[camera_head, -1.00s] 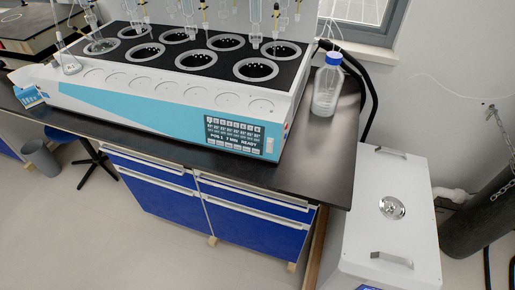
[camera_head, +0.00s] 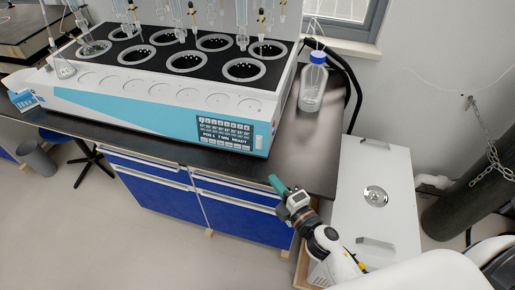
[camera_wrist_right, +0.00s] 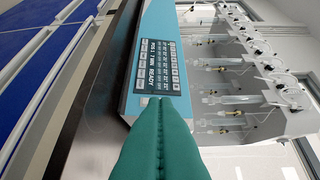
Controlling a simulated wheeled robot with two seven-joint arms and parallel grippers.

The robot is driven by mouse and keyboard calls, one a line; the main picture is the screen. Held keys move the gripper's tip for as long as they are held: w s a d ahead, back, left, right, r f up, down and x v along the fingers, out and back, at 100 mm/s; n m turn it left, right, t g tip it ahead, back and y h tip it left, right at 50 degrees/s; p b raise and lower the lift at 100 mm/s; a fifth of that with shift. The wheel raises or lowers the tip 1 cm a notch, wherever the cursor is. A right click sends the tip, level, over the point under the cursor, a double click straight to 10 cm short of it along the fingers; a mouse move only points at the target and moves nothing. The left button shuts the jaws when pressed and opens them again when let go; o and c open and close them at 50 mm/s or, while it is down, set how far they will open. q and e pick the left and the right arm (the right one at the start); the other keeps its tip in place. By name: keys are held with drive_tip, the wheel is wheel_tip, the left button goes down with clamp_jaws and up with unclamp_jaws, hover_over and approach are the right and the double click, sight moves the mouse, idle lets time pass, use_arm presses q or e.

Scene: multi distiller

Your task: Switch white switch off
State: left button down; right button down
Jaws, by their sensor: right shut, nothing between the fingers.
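The multi distiller (camera_head: 150,112) is a long white and light-blue unit with a black top on the dark bench. Its lit display (camera_head: 224,132) reads READY, and the display also shows in the right wrist view (camera_wrist_right: 157,66). A small pale switch-like part (camera_head: 259,141) is at the right end of the front; its position is too small to tell. My right gripper (camera_head: 275,182), with green fingers, is shut and empty, in front of the bench edge, below and apart from the unit. The green fingers fill the lower middle of the wrist view (camera_wrist_right: 160,105). My left gripper is not in view.
A blue-capped glass bottle (camera_head: 313,82) stands on the bench right of the distiller. A white cabinet (camera_head: 374,200) stands on the floor at the right, near a dark gas cylinder (camera_head: 465,200). Blue drawers (camera_head: 235,208) are under the bench.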

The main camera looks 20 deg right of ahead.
drive_tip(key=p, duration=0.2)
approach(258, 144)
drive_tip(key=w+a, duration=0.1)
drive_tip(key=a, duration=0.1)
drive_tip(key=w+a+r, duration=0.1)
drive_tip(key=w+a, duration=0.1)
drive_tip(key=shift+w+a+r, duration=0.2)
drive_tip(key=shift+w+a, duration=0.1)
drive_tip(key=shift+w+d+f, duration=0.15)
drive_tip(key=shift+w+d, duration=0.55)
drive_tip(key=shift+w, duration=0.2)
drive_tip(key=shift+w+d+f, duration=0.1)
drive_tip(key=shift+w+d, duration=0.25)
drive_tip(key=shift+w, duration=0.15)
drive_tip(key=shift+w+d, duration=0.15)
